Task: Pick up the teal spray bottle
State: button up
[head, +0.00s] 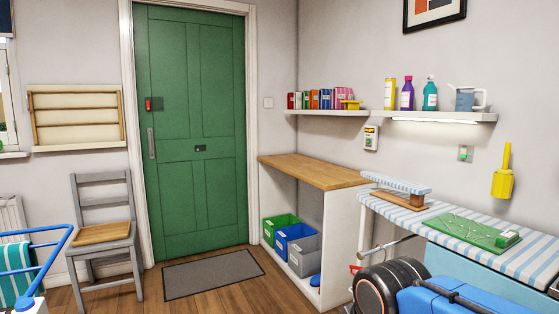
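The teal spray bottle (430,96) stands upright on the right-hand wall shelf (480,117) in the head view. It has a white label and a narrower top. A purple bottle (407,95) stands just to its left, and a grey-blue jug (465,98) with a pale handle stands to its right, with a small gap. My gripper is not in view, so its state does not show.
A yellow container (390,94) stands left of the purple bottle. Below the shelf are a striped board (530,262) with a green item (472,232) and a wooden worktop (315,170). A blue and black machine-like object (450,298) fills the lower right. Floor shows near the mat (213,273).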

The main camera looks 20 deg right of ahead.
aim_at(430, 91)
jog(key=z, duration=1.35)
